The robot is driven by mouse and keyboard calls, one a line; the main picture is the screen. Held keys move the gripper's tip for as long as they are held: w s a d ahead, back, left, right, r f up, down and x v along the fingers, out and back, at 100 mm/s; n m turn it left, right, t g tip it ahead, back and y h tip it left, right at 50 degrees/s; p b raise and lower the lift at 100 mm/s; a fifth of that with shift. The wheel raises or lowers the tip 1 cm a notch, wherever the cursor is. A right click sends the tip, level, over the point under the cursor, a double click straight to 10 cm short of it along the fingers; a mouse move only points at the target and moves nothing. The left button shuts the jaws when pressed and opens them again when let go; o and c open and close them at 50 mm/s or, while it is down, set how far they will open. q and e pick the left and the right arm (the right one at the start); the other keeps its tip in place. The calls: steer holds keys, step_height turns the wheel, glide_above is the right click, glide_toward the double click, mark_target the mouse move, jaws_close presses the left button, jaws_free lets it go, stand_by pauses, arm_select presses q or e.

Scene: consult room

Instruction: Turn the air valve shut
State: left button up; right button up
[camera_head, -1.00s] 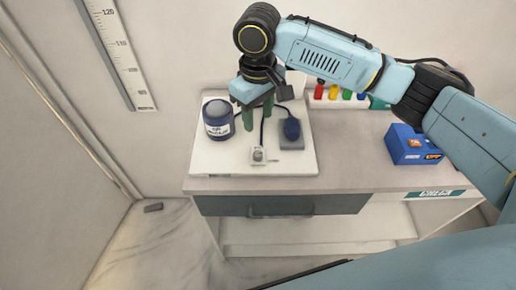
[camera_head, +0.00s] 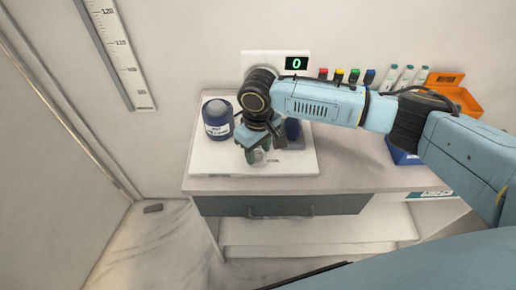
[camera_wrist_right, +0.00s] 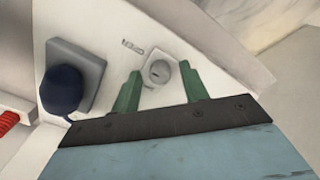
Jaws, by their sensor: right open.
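The air valve (camera_wrist_right: 159,72) is a small pale round knob with a slot, set on a light square base on the white board (camera_head: 215,160). In the right wrist view it lies between the two green fingers of my right gripper (camera_wrist_right: 160,92), which are open with a gap on each side. In the head view my right gripper (camera_head: 256,155) is low over the board and mostly covers the valve (camera_head: 259,162). I cannot tell how far above the board the fingertips are. My left gripper is not in view.
A dark blue bulb (camera_wrist_right: 61,90) on a grey block is beside the valve. A blue-lidded jar (camera_head: 217,120) stands at the board's left. Behind are a display reading 0 (camera_head: 296,63), several bottles (camera_head: 405,77) and an orange bin (camera_head: 455,92).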

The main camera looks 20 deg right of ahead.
steer(key=shift+c, duration=0.4)
jaws_close()
steer(key=shift+r+n+p, duration=0.15)
steer(key=shift+n+p, duration=0.45)
steer(key=shift+p, duration=0.25)
steer(key=n+p, duration=0.5)
steer(key=n, duration=0.1)
steer(key=n+p, duration=0.1)
steer(key=n, duration=0.1)
steer(key=shift+n, duration=0.4)
steer(key=n+p, duration=0.1)
steer(key=n, duration=0.1)
steer(key=shift+n, duration=0.3)
steer(key=n, duration=0.5)
steer(key=shift+p, duration=0.35)
steer(key=shift+n, duration=0.3)
